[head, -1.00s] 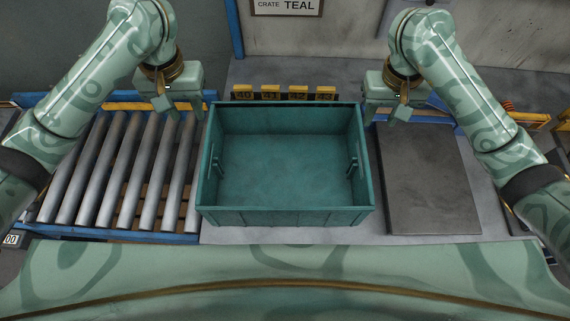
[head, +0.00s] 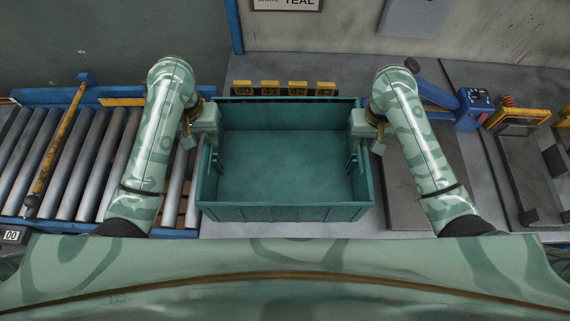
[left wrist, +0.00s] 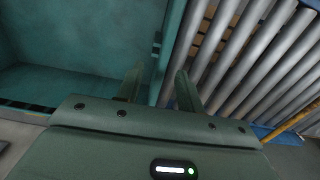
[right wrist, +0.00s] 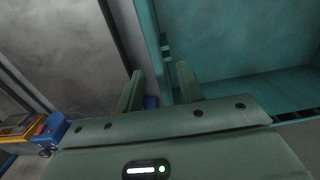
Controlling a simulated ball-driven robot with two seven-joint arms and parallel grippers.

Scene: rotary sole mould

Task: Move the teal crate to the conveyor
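The teal crate (head: 285,213) stands empty and upright on the grey bench, right of the roller conveyor (head: 96,165). My left gripper (head: 202,142) is at the crate's left wall. In the left wrist view its two fingers (left wrist: 160,88) are apart, with the wall's rim (left wrist: 168,60) between them. My right gripper (head: 366,146) is at the right wall. In the right wrist view its fingers (right wrist: 158,86) are apart too, with the crate's wall (right wrist: 149,42) between them. Both are open; finger contact with the walls cannot be told.
Yellow number tags (head: 271,88) stand behind the crate. A yellow bar (head: 57,145) lies across the conveyor's left part. A dark plate (head: 408,200) lies right of the crate, partly behind my right arm. A blue device (head: 474,108) and a dark frame (head: 530,170) stand farther right.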

